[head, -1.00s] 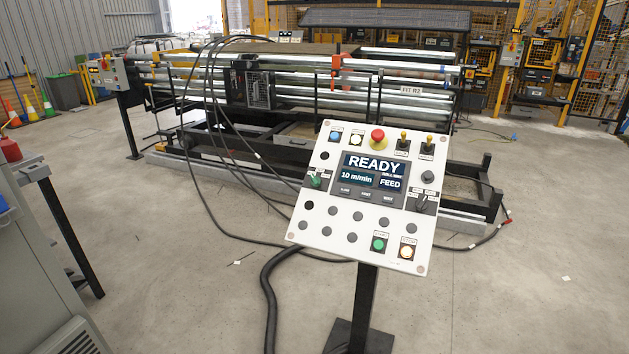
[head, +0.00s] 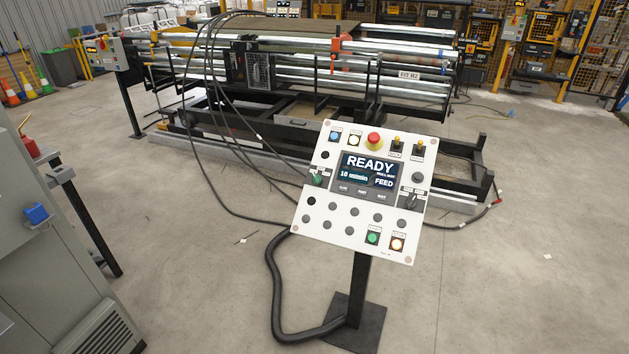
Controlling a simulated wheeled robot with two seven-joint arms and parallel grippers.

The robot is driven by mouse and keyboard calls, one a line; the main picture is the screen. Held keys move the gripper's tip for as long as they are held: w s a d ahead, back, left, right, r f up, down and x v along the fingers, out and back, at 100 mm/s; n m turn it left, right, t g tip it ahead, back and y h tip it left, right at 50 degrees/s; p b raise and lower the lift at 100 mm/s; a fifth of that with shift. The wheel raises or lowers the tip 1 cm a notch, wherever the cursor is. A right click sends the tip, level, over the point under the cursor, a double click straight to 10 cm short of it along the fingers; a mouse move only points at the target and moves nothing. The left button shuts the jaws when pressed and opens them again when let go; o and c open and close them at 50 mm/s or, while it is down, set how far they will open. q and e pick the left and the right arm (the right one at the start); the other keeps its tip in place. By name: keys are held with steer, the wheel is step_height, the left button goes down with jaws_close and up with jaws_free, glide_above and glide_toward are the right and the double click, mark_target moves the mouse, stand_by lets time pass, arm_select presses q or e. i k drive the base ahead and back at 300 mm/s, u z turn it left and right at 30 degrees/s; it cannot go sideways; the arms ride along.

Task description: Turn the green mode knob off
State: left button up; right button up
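The green mode knob (head: 318,179) sits on the left side of a tilted white control panel (head: 341,243), on a dark plate left of the screen. Its exact pointer position is too small to read. The panel's screen (head: 368,174) reads READY, 10 m/min and FEED. The panel stands on a black post (head: 358,290) in front of me. Neither of my grippers is in view.
A roller machine (head: 300,80) with black cables stands behind the panel. A thick black hose (head: 277,290) loops on the floor left of the post. A grey cabinet (head: 45,260) is at the near left.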

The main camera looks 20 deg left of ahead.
mark_target(316, 179)
steer(key=u, duration=0.75)
steer(key=i, duration=1)
steer(key=u, duration=0.2)
